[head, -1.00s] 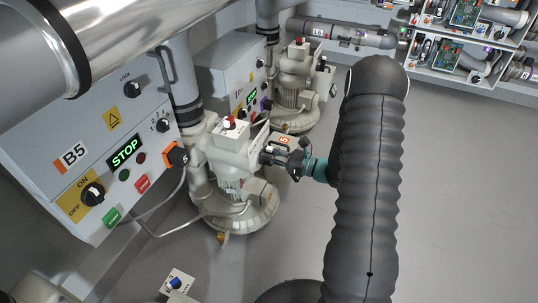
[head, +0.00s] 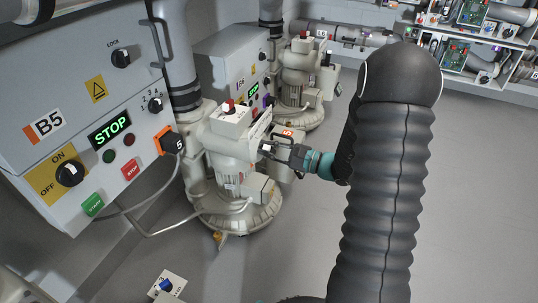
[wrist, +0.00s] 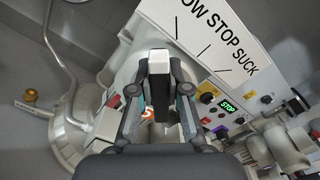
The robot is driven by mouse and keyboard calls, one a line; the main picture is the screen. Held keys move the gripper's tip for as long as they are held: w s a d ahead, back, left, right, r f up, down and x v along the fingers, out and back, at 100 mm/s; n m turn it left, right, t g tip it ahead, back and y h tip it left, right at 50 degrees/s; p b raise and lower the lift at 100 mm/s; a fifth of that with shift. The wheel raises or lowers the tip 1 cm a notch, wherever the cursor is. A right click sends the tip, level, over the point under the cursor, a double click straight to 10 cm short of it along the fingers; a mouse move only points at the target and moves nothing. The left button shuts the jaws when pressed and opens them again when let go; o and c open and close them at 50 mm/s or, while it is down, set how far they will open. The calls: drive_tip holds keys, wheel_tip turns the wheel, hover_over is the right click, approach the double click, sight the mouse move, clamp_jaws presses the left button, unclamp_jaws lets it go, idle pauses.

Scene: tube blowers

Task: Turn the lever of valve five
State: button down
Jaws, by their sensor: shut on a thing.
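Valve five is the pale, rounded unit (head: 235,155) in the middle of the head view, with an orange "5" tag (head: 287,133) beside my gripper. Its lever (wrist: 158,68), dark with a pale face, stands between my fingers in the wrist view. My gripper (wrist: 160,88) is shut on this lever, with a finger on either side. In the head view my gripper (head: 270,150) reaches the valve's right side from the right. A white plate (wrist: 215,35) marked STOP and SUCK, with a partly cut-off word before them, lies beside the lever with black marking lines. My gripper hides the lever's base.
A grey control box B5 (head: 75,110) with a lit green STOP display stands at left, its cable plugged in. A similar valve unit (head: 300,75) and box stand behind. Shelves (head: 480,45) with parts are at upper right. The floor (head: 480,190) at right is clear.

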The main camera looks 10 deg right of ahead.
drive_tip(key=shift+s+a+f+n+b, duration=0.1)
drive_tip(key=shift+n+b, duration=0.25)
drive_tip(key=shift+n, duration=0.05)
drive_tip(key=c, duration=1.1)
unclamp_jaws()
drive_tip(key=v, duration=1.2)
drive_tip(key=shift+f, duration=0.1)
